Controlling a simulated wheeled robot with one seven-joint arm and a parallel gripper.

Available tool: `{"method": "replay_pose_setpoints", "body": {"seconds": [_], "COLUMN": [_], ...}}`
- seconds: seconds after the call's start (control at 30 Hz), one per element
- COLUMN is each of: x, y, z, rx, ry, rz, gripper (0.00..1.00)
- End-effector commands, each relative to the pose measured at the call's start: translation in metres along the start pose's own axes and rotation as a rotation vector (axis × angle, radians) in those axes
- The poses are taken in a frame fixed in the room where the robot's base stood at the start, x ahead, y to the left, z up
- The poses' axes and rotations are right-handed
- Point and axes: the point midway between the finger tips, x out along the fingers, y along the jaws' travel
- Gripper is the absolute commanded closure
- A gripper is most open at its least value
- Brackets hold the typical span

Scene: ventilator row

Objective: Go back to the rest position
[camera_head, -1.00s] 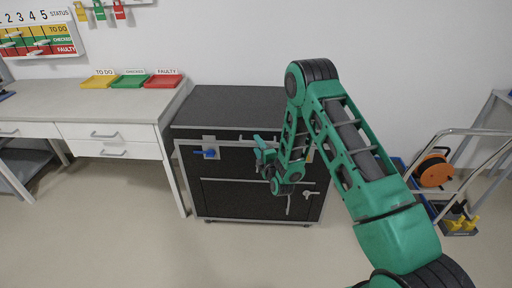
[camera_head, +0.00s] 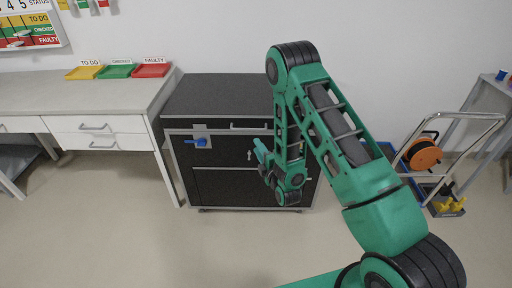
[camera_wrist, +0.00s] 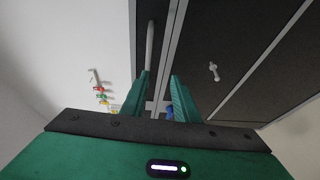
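My gripper (camera_head: 262,158) is in front of the black cabinet (camera_head: 222,187), at the end of my folded green arm. In the wrist view its two green fingers (camera_wrist: 160,98) stand apart with a gap between them and nothing held. The cabinet has a blue handle (camera_head: 198,142) at its upper left, and a blue bit (camera_wrist: 170,113) shows beside the right finger in the wrist view. My arm hides the cabinet's right side in the head view.
A white desk (camera_head: 110,112) with drawers stands at the left, bearing yellow, green (camera_head: 117,71) and red trays. A trolley (camera_head: 462,117) with an orange cable reel (camera_head: 425,154) stands at the right. The floor in front is clear.

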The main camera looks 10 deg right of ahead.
Motion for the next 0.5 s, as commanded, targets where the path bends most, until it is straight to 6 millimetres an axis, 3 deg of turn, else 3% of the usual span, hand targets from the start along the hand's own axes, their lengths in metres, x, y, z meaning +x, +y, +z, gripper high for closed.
{"method": "replay_pose_setpoints", "body": {"seconds": [0.5], "x": [0.0024], "y": [0.0053], "z": [0.0031], "rx": [0.012], "ry": [-0.003], "rz": [-0.009], "gripper": [0.72]}}
